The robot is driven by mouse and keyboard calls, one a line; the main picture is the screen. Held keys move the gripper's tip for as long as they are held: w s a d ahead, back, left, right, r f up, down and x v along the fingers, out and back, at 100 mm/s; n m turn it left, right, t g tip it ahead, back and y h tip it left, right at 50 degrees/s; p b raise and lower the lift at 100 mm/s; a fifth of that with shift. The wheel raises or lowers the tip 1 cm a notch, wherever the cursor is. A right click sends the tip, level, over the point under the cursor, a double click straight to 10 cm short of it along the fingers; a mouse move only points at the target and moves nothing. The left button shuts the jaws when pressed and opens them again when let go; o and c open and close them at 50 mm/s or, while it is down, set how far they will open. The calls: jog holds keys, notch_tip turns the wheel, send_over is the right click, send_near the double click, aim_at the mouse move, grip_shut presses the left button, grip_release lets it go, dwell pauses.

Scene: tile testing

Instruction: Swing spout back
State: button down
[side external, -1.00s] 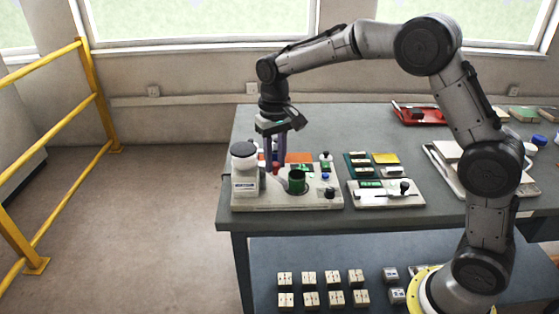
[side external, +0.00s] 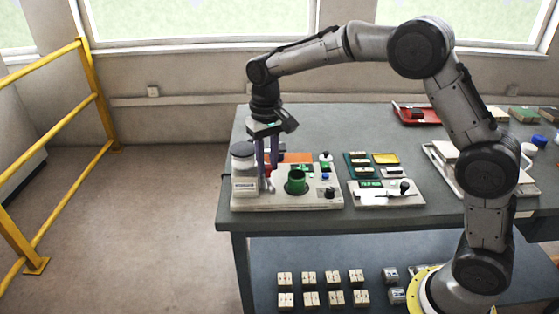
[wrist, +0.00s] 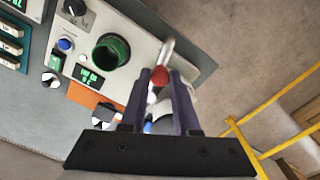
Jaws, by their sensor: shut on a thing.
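A grey spout (wrist: 168,49) with a red knob (wrist: 160,76) shows in the wrist view. My gripper (wrist: 160,80) has its purple fingers closed around the red knob. In the side view my gripper (side external: 267,178) points down between a white dispenser bottle (side external: 243,172) with a grey lid and a green cup (side external: 297,188). The spout's end lies to the side of the green cup (wrist: 111,50), apart from its opening. Most of the bottle is hidden behind my fingers in the wrist view.
The bottle and cup stand on a pale test panel (side external: 320,202) with knobs and a small green display (wrist: 88,75). An orange pad (wrist: 92,101) lies beside it. Trays with tiles (side external: 372,160) stand to the right. A yellow railing (side external: 95,95) is at the left.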

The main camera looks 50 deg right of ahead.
jog(key=shift+a, duration=0.15)
jog(key=shift+w+a, duration=0.45)
jog(key=shift+a, duration=0.05)
dwell(0.4)
jog(key=c, duration=0.6)
grip_release()
jog(key=shift+c, duration=0.2)
jog(key=shift+r, duration=3)
